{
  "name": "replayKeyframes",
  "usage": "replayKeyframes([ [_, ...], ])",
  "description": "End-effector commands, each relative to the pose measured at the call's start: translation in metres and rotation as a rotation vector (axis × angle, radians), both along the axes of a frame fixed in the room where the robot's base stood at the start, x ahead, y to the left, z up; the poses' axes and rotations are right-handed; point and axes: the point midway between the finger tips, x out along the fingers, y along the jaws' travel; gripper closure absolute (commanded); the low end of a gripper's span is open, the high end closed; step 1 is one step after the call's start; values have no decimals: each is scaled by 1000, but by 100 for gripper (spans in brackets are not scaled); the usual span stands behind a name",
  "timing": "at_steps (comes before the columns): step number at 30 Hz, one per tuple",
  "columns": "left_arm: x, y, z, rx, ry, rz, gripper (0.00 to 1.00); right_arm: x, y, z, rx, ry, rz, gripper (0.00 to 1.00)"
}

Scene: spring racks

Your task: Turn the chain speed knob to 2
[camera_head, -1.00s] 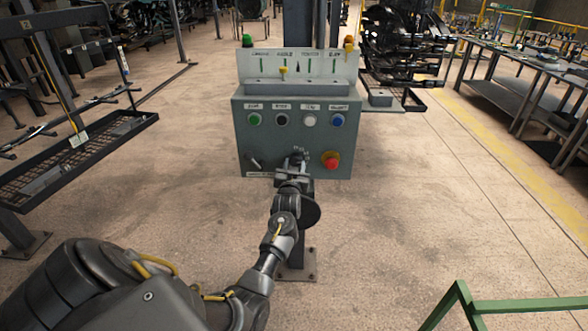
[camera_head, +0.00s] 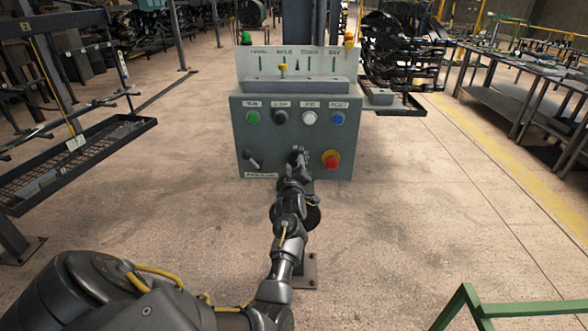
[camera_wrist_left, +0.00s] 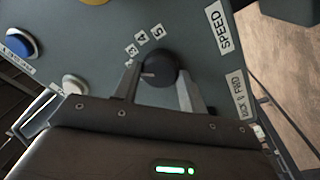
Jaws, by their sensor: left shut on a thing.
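The chain speed knob (camera_wrist_left: 160,72) is a dark round knob on the grey control box. It sits between the fingers of my left gripper (camera_wrist_left: 158,92), which is shut on it. A short pale pointer line on the knob points to picture left in the left wrist view. Printed numbers, among them 4 and 5, run around its upper left; the lower ones are hard to see near the finger. A SPEED label (camera_wrist_left: 223,28) is at the right. In the head view my left gripper (camera_head: 298,159) reaches the box's lower middle and covers the knob. My right gripper is not in view.
The control box (camera_head: 268,141) carries green (camera_head: 253,117), black, white and blue (camera_head: 338,118) buttons above. A red emergency button (camera_head: 331,159) is close right of the gripper, and a lever switch (camera_head: 254,161) is left. A green rail (camera_head: 520,305) stands at the lower right.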

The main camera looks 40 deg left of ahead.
Motion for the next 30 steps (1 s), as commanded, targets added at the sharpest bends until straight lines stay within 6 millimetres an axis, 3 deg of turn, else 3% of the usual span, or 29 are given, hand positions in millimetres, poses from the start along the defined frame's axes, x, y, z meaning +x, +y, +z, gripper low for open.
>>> replayKeyframes([
  [10, 0, 1, 0, -97, -76, 3, 81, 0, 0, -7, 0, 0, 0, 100],
  [26, 0, 1, 1, -112, -88, 4, 81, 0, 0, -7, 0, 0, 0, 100],
  [27, 0, 1, 1, -112, -88, 4, 53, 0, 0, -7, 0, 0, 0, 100],
  [30, 0, 1, 1, -112, -88, 2, 40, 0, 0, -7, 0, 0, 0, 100],
])
